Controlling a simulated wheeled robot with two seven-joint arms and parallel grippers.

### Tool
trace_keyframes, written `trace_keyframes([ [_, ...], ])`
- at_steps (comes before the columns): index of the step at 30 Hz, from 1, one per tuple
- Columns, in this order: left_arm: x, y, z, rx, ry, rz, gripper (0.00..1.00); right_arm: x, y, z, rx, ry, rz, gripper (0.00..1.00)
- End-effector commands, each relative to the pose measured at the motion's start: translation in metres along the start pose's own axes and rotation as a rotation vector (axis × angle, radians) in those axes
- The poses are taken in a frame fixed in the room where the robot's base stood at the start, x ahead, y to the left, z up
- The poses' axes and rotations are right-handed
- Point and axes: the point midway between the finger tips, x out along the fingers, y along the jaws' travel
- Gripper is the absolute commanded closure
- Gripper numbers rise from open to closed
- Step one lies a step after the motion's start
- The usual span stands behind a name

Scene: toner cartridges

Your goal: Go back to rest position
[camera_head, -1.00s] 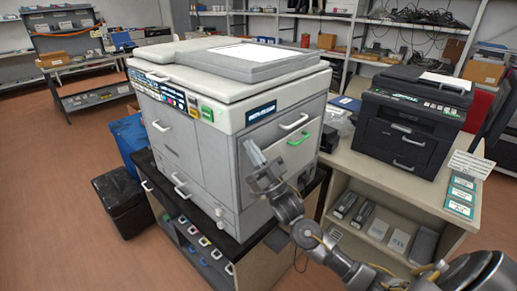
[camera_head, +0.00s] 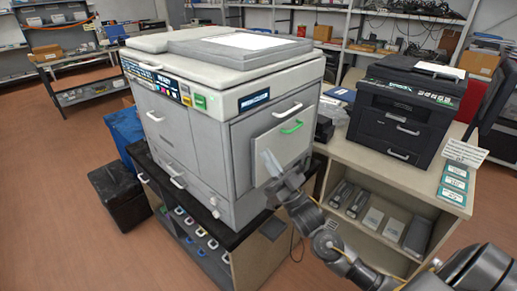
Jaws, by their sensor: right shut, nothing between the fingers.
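I cannot tell whether the fingertips touch the printer. The panel looks closed or nearly closed. My right arm comes in from the lower right. My left gripper is not in view.
A black printer (camera_head: 405,110) stands on the beige counter (camera_head: 372,165) to the right. Boxes and cartridges (camera_head: 372,219) lie on the shelf below. A black bin (camera_head: 119,193) and blue bin (camera_head: 125,132) stand at left. Open floor lies further left.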

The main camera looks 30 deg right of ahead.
Motion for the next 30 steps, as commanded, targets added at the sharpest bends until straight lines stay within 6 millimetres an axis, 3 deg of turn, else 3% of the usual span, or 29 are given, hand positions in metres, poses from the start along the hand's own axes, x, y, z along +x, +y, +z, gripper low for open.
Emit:
trace_keyframes([
  [3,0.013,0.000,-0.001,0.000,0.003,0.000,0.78,-0.023,-0.001,0.003,0.002,0.000,-0.002,1.00],
  [8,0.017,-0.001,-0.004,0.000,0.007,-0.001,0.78,-0.037,0.000,0.002,0.001,0.001,-0.001,1.00],
  [23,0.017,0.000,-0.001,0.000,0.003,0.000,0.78,-0.041,0.001,0.002,-0.026,-0.009,0.005,1.00],
  [26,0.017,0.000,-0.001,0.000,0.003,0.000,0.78,-0.048,0.011,0.030,-0.090,-0.108,0.034,1.00],
  [30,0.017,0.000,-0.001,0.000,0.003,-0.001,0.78,-0.088,0.039,0.107,-0.181,-0.351,0.095,1.00],
])
